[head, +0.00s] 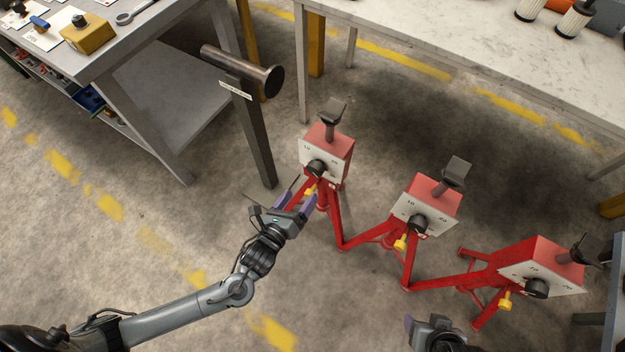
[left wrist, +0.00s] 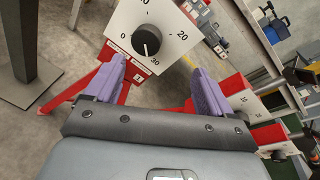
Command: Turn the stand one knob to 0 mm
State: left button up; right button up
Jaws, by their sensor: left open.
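Stand one, a red stand (head: 330,150) with a white dial plate, is the leftmost of three in the head view. In the left wrist view the knob lies beyond the gap between the fingertips (left wrist: 157,68). My right gripper (head: 430,330) is partly cut off at the bottom.
A second red stand (head: 432,200) and a third (head: 540,265) stand to the right, each with a knob. A flanged spool (head: 242,70) rests on a dark post left of stand one. A grey workbench (head: 150,50) and a white table (head: 440,45) lie behind.

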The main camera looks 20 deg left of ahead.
aim_at(313, 172)
pick_arm(q)
jog(key=w+f+m+b, duration=0.1)
jog(key=w+m+b, duration=0.1)
jog(key=w, duration=0.2)
jog(key=w+f+m+t+h+b, duration=0.1)
jog(key=w+f+m+b, duration=0.1)
jog(key=w+b, duration=0.1)
jog(key=w+f+m+t+b, duration=0.1)
jog(key=w+f+m+b, duration=0.1)
jog(key=w, duration=0.3)
jog(key=shift+a+m+h+b, duration=0.2)
jog(key=shift+m+h+b, duration=0.1)
jog(key=shift+b, duration=0.35)
jog(key=shift+w+d+r, duration=0.1)
jog(key=shift+w+r, duration=0.05)
jog(key=shift+w, duration=0.4)
pick_arm(e)
notch_tip(313, 172, down, 11)
jog(key=shift+r, duration=0.2)
pick_arm(q)
jog(key=c, duration=1)
pick_arm(e)
jog(key=shift+d, duration=0.1)
